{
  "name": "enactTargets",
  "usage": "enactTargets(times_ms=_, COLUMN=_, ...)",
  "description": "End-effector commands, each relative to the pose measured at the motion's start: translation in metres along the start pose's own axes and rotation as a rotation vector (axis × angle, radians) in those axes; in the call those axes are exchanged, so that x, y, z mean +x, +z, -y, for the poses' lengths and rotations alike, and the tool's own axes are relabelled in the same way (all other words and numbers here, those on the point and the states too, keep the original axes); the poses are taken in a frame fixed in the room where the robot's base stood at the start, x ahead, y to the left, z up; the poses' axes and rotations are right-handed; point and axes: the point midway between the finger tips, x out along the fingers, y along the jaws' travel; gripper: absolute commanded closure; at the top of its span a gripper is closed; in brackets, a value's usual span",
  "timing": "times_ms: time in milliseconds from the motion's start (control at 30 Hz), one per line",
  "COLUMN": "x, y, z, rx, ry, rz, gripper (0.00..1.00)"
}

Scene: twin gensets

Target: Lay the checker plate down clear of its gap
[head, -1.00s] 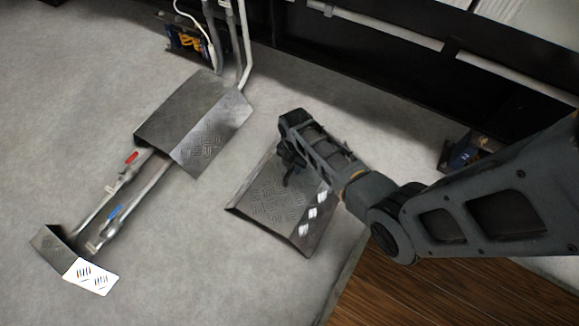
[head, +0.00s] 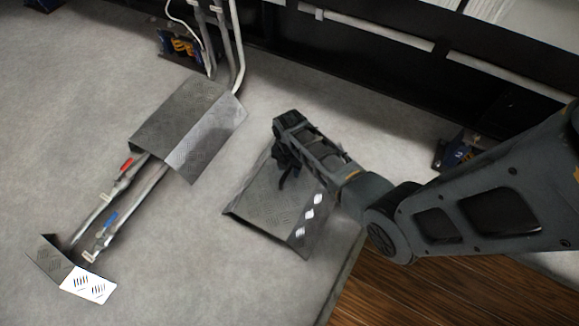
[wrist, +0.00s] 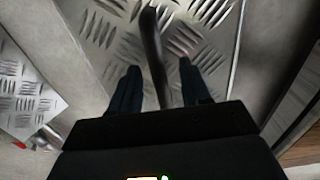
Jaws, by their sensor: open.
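The loose checker plate (head: 262,207) lies on the grey floor, to the right of the open gap (head: 117,207) and apart from it. It also fills the upper middle of the wrist view (wrist: 212,30). My gripper (head: 287,168) is low over the plate's far part. In the wrist view its two fingers (wrist: 158,82) are spread apart, with a dark curved handle (wrist: 152,45) between them. I cannot tell whether either finger touches the handle. Pipes with a red lever (head: 127,164) and a blue lever (head: 111,219) show in the gap.
A dark frame (head: 390,75) runs along the back. Wooden flooring (head: 410,290) starts at lower right.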

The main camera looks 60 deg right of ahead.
Motion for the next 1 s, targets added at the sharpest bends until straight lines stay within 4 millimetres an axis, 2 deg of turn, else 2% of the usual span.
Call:
enactTargets(times_ms=300, x=-0.067, y=0.0, z=0.0, rx=-0.001, ry=0.002, rz=0.001, gripper=0.53)
enactTargets(times_ms=500, x=-0.1, y=0.0, z=-0.001, rx=0.0, ry=0.002, rz=0.002, gripper=0.53)
enactTargets(times_ms=700, x=-0.115, y=0.0, z=0.0, rx=0.0, ry=0.001, rz=0.001, gripper=0.53)
enactTargets(times_ms=900, x=-0.115, y=-0.001, z=0.001, rx=0.001, ry=0.001, rz=0.001, gripper=0.53)
enactTargets(times_ms=1000, x=-0.111, y=-0.008, z=0.006, rx=0.027, ry=0.018, rz=0.01, gripper=0.53)
